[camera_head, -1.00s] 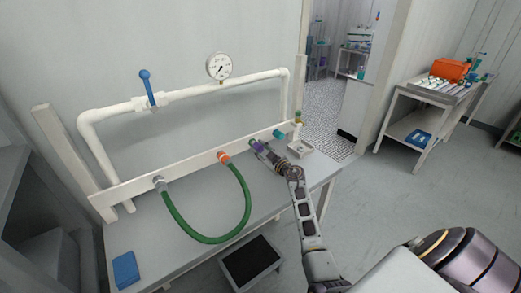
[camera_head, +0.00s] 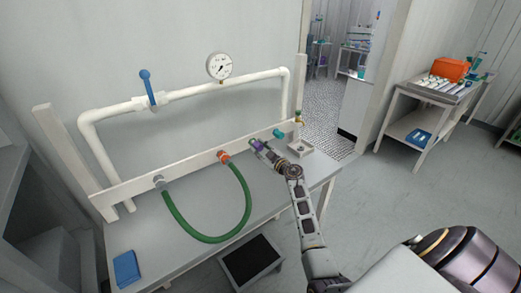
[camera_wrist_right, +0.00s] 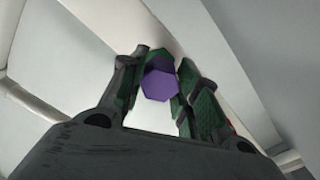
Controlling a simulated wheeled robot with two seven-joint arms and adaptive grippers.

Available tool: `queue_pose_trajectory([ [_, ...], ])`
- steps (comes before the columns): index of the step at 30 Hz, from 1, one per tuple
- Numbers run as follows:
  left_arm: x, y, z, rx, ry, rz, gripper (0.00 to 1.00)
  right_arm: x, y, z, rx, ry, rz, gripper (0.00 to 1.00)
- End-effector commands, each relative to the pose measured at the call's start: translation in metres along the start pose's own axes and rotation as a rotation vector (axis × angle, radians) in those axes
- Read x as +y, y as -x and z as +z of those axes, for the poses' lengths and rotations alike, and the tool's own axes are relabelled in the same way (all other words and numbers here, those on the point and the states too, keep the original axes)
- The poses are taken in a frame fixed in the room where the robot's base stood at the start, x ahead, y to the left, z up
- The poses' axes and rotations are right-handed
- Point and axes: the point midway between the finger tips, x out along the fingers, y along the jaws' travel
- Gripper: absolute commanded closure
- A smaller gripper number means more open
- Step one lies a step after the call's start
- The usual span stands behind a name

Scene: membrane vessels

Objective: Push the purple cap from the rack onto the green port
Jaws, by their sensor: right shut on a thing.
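The purple cap (camera_wrist_right: 160,85) sits between the fingers of my right gripper (camera_wrist_right: 160,80), which is shut on it; its hexagonal face shows in the right wrist view. In the head view my right gripper (camera_head: 258,146) is close to the white board (camera_head: 190,169), between the orange fitting and a teal fitting (camera_head: 279,133). I cannot make out a green port clearly; the gripper covers that stretch of board. Whether the cap touches anything on the board cannot be told. A small white holder (camera_head: 300,148), possibly the rack, stands right of the gripper. My left gripper is not in view.
A green hose (camera_head: 247,215) loops from a grey fitting (camera_head: 159,183) to the orange fitting (camera_head: 223,157). White pipework with a blue-handled valve (camera_head: 147,85) and a gauge (camera_head: 219,67) runs above.

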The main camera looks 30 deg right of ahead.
Motion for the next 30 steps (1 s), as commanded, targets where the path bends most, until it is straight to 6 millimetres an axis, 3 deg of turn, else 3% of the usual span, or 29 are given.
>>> queue_pose_trajectory([
  [30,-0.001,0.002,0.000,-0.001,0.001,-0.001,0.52,0.000,-0.016,0.000,0.000,0.001,0.000,0.88],
])
